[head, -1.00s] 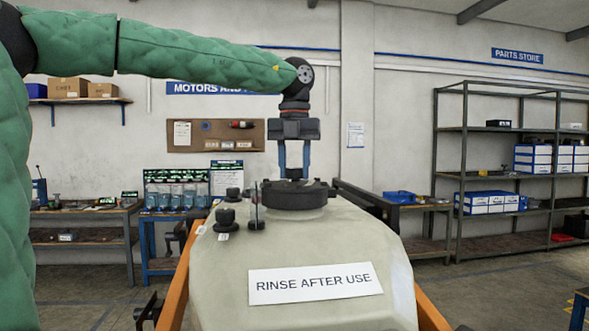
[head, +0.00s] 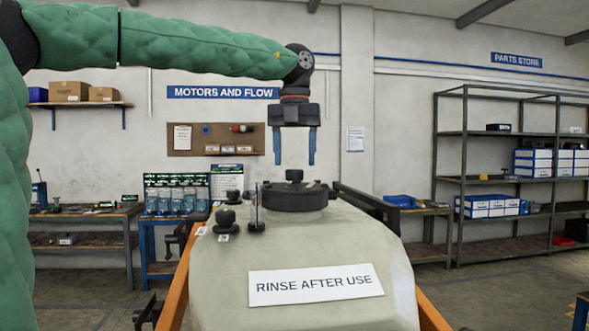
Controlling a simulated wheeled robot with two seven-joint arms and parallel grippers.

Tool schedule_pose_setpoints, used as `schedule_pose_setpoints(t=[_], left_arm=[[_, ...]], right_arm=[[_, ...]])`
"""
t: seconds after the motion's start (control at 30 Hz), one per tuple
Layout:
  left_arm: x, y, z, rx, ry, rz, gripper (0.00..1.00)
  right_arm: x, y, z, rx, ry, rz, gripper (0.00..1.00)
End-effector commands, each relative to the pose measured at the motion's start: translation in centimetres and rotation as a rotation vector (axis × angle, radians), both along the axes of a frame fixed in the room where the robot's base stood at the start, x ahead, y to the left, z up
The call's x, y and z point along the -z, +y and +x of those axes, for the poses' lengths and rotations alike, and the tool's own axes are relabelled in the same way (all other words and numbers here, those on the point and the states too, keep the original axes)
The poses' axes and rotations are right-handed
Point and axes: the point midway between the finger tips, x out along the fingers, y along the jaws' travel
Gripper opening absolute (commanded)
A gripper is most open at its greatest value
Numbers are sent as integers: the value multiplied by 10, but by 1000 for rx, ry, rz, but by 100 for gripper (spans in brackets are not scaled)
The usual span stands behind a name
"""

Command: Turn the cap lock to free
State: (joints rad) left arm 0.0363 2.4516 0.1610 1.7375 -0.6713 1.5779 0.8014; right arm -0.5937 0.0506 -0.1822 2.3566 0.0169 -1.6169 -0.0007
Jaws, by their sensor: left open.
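The black round cap (head: 294,197) sits on top of the pale spray tank (head: 350,235), with a small raised knob (head: 294,176) at its centre. My left gripper (head: 294,161) points straight down above the cap. Its two blue fingers are spread apart and empty, with their tips a little above the knob and clear of it. The cap's lock marking cannot be made out. My right gripper is not in the view.
Small black fittings (head: 226,219) and a thin upright post (head: 257,207) stand on the tank left of the cap. Orange frame bars (head: 178,283) flank the tank. A workbench (head: 85,217) and shelving (head: 505,180) stand well behind.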

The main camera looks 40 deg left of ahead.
Motion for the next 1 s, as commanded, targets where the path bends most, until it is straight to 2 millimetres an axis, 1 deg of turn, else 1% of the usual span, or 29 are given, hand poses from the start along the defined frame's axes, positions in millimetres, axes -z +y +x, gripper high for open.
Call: schedule_pose_setpoints(t=[0.1,0.2,0.33,0.47,1.0], left_arm=[[-17,1,0,-2,-2,1,57],[-30,1,0,-1,-2,1,57],[-40,0,0,-1,1,1,57],[-45,0,0,-1,0,0,57],[-45,1,0,-1,0,0,57]], right_arm=[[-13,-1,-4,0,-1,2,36],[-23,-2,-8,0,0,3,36],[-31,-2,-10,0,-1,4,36],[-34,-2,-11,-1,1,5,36],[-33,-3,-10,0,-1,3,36]])
